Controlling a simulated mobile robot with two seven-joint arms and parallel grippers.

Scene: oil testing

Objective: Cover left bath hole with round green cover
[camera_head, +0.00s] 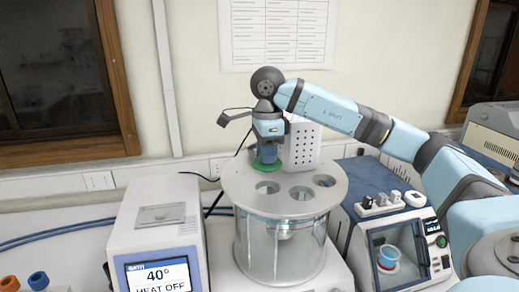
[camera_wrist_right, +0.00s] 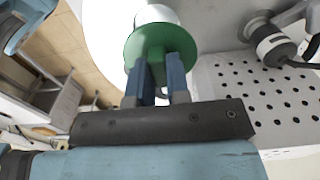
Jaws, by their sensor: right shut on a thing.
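The round green cover (camera_head: 267,165) is held by my right gripper (camera_head: 268,148) above the back left part of the bath's round grey lid. In the right wrist view the green cover (camera_wrist_right: 150,45) shows at the tips of my right gripper's blue fingers (camera_wrist_right: 163,62), which are shut on its middle. A white round part shows beyond the cover. The bath (camera_head: 280,245) is a clear glass vessel. The middle hole (camera_head: 301,193) and right hole (camera_head: 324,181) look open. My left gripper is not in view.
A white heater unit with a display (camera_head: 160,272) stands left of the bath. A blue device with a window (camera_head: 400,250) stands at the right. A perforated panel (camera_head: 301,142) rises close behind the gripper. Orange and blue items (camera_head: 38,280) are at lower left.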

